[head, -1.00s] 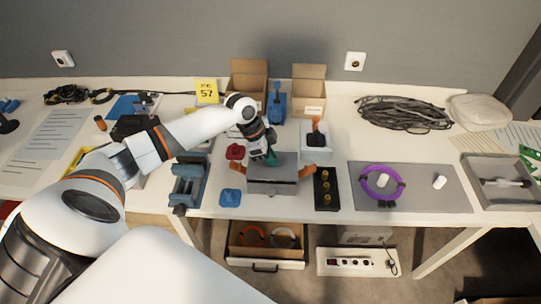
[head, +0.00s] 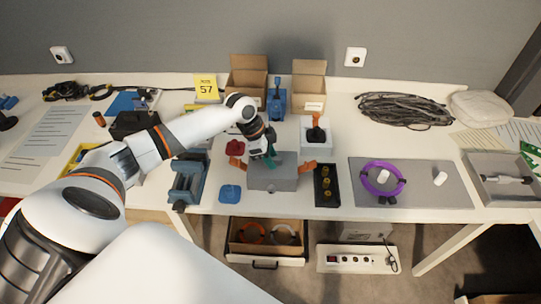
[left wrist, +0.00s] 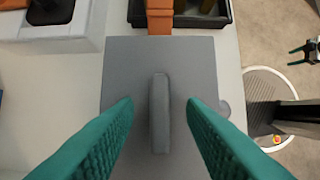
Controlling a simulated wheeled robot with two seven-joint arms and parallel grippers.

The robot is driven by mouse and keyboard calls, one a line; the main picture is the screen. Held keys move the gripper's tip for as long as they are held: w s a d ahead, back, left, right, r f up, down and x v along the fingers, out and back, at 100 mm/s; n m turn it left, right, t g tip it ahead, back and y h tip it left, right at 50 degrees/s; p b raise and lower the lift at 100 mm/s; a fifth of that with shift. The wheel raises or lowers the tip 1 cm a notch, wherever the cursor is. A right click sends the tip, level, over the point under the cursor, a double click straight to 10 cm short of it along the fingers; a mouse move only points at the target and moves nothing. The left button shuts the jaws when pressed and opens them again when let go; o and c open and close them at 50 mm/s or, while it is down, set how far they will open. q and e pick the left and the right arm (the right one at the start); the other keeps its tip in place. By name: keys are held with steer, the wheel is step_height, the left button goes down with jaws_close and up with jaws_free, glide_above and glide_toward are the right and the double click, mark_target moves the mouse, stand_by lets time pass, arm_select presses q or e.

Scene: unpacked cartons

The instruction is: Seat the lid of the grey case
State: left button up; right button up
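The grey case (head: 272,185) stands near the front edge of the table, with orange latches folded out at its left and right (head: 308,167). Its flat grey lid (left wrist: 190,75) lies on top, with a raised bar handle (left wrist: 160,112) in its middle. Whether the lid is fully flush cannot be told. My left gripper (head: 272,160) is over the lid. In the left wrist view its teal fingers (left wrist: 160,118) are open on either side of the handle, with gaps to it. My right gripper (left wrist: 294,56) shows small over the floor, its teal tips apart and empty.
A black tray with yellow pieces (head: 326,190) stands close to the right of the case. A blue block (head: 229,193) and a blue vise (head: 188,182) are to the left. A white box with a joystick (head: 316,138) is behind. A grey mat (head: 430,190) lies farther right.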

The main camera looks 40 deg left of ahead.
arm_select(q)
steer(key=v, duration=1.2)
steer(key=shift+b, duration=0.45)
steer(key=shift+f, duration=0.1)
